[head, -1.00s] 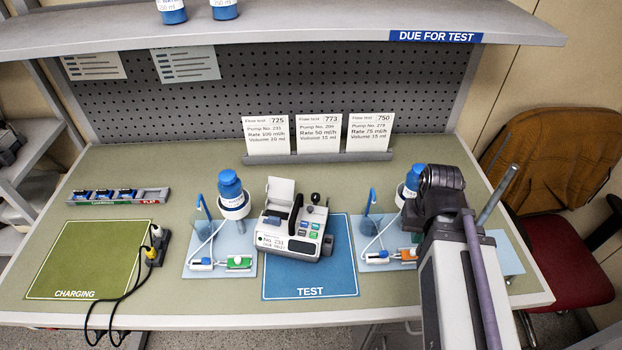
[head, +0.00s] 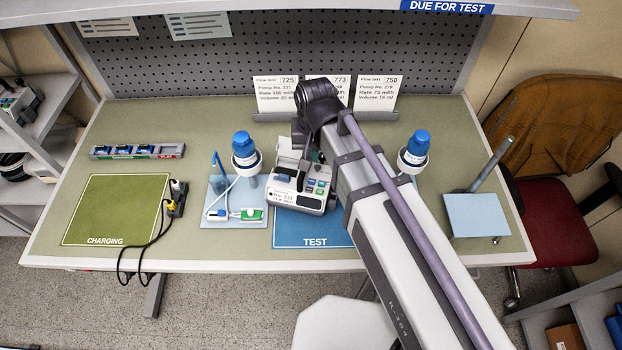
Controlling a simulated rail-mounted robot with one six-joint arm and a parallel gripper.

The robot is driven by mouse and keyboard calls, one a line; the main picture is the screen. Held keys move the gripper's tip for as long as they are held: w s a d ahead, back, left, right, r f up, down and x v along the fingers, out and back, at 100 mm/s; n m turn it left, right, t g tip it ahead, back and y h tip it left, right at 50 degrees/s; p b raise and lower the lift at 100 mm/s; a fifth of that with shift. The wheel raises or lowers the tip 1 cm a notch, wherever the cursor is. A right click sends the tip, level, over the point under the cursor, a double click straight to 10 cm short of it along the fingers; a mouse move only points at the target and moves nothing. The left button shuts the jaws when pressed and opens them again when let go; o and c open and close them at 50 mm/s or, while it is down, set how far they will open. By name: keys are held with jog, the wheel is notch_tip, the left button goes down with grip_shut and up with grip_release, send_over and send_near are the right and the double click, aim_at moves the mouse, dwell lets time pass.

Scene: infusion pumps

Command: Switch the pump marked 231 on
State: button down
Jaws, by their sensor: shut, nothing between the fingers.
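The pump marked 231 (head: 301,197) is a white and grey unit with a raised lid, a dark handle and several coloured buttons. It stands on the blue TEST mat (head: 300,235). My arm covers the pump's right rear and part of the mat. My gripper (head: 309,150) is a dark shape, shut and empty, above the back of the pump. Its fingertips are mostly hidden, and I cannot tell whether they touch the pump.
Left of the pump are a blue-capped bottle (head: 245,150) and a tubing set on a light blue pad (head: 220,210). Another bottle (head: 413,150) stands right of my arm. Cards (head: 275,95) stand behind. The green CHARGING mat (head: 115,210) is bare, with cables beside it.

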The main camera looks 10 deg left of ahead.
aim_at(312, 192)
notch_tip(312, 192, down, 14)
jog(key=b, duration=1.3)
jog(key=shift+a+b, duration=0.1)
jog(key=shift+b, duration=0.3)
jog(key=shift+f+b, duration=0.9)
jog(key=shift+b, duration=0.05)
jog(key=shift+s, duration=0.35)
jog(key=shift+s+d+r, duration=0.1)
jog(key=shift+d, duration=0.1)
jog(key=r+p, duration=0.8)
jog(key=p, duration=0.1)
jog(key=shift+w+r, duration=0.3)
jog(key=shift+r, duration=0.1)
